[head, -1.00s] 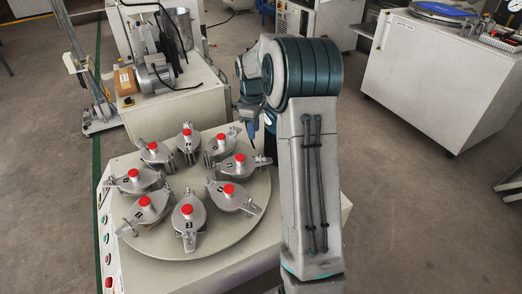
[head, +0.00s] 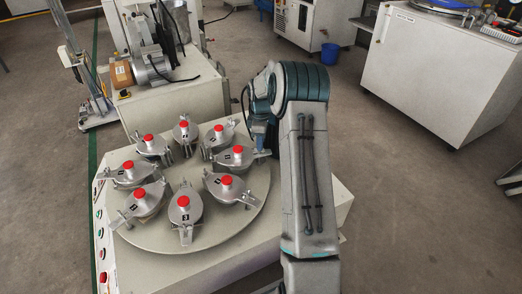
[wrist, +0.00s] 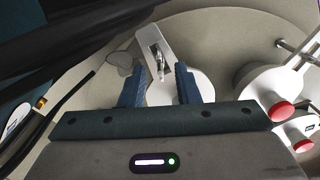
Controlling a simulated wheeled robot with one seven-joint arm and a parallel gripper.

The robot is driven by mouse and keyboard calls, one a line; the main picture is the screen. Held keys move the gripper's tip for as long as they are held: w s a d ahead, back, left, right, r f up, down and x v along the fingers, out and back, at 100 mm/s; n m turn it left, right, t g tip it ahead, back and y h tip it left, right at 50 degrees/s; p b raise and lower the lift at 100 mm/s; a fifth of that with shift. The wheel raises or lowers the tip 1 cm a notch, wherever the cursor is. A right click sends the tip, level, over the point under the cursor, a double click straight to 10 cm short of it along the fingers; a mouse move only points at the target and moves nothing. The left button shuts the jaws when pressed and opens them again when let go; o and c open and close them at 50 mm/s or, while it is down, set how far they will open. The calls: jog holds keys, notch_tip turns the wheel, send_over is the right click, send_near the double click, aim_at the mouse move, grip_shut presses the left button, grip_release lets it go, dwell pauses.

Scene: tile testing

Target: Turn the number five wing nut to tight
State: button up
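Several metal pots with red knobs and clamp arms stand in a ring on a round turntable (head: 215,230). Their number labels are too small to read surely, so I cannot tell which is number five. My gripper (wrist: 160,85) is open, its two blue fingers on either side of a pale slotted bracket (wrist: 150,38) on one pot's lid. A small metal wing nut (wrist: 157,66) shows in the slot, between the fingers; contact is not visible. In the head view my gripper is mostly hidden behind my arm, by the right-hand pot (head: 237,158).
Neighbouring pots with red knobs (wrist: 281,112) stand close at the right in the wrist view. A control panel (head: 101,235) lines the table's left edge. A motor machine (head: 155,68) stands behind, and a white cabinet (head: 430,85) is at the right.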

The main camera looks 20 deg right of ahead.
jog(key=shift+f+b, duration=0.3)
jog(key=shift+f, duration=0.95)
grip_shut()
